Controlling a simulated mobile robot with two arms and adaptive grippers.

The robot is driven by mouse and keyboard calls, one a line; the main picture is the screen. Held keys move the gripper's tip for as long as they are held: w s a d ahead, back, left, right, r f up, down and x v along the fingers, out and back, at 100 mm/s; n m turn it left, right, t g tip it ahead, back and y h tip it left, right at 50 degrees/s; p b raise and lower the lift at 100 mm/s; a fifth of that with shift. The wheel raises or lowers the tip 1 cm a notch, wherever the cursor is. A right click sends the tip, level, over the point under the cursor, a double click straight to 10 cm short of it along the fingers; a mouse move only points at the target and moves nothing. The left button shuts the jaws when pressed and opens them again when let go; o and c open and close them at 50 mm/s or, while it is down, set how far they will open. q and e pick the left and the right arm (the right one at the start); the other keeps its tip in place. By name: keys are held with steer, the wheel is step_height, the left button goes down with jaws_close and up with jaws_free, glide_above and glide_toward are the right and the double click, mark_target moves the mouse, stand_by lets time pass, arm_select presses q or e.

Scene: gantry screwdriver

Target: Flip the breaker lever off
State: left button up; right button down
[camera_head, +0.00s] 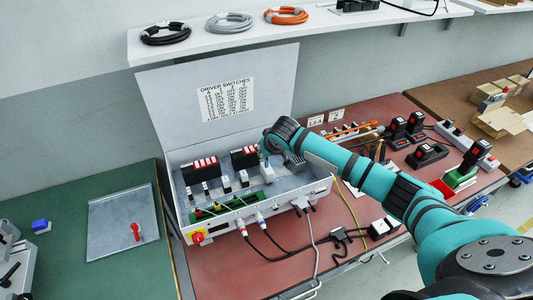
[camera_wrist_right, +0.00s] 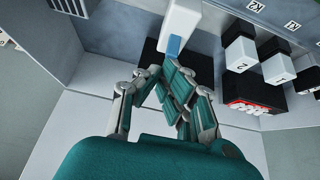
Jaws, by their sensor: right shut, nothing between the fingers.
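The open grey switch box (camera_head: 320,187) stands on the red bench, with its lid up and a "DRIVER SWITCHES" label inside. My right arm reaches into its right end. In the right wrist view my right gripper (camera_wrist_right: 174,82) is shut and empty. Its fingertips are just below a white block with a blue part (camera_wrist_right: 174,46), possibly the breaker and its lever; I cannot tell whether they touch. The lever's position is unclear, and my wrist hides part of this corner in the head view. My left gripper is not in view.
White blocks numbered 2 (camera_wrist_right: 239,54) and 1 (camera_wrist_right: 278,68) stand beside the gripper. Black modules with red and white tops (camera_head: 201,170) line the box. A grey plate with a red handle (camera_head: 134,231) lies on the green bench. Cables (camera_head: 285,245) run from the box front.

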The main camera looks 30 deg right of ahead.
steer(key=shift+s+t, duration=0.7)
steer(key=shift+t, duration=0.2)
steer(key=shift+w+t, duration=0.1)
steer(key=shift+t, duration=0.2)
steer(key=shift+w, duration=0.1)
steer(key=shift+r, duration=0.1)
steer(key=shift+r+p, duration=0.8)
steer(key=shift+p, duration=0.3)
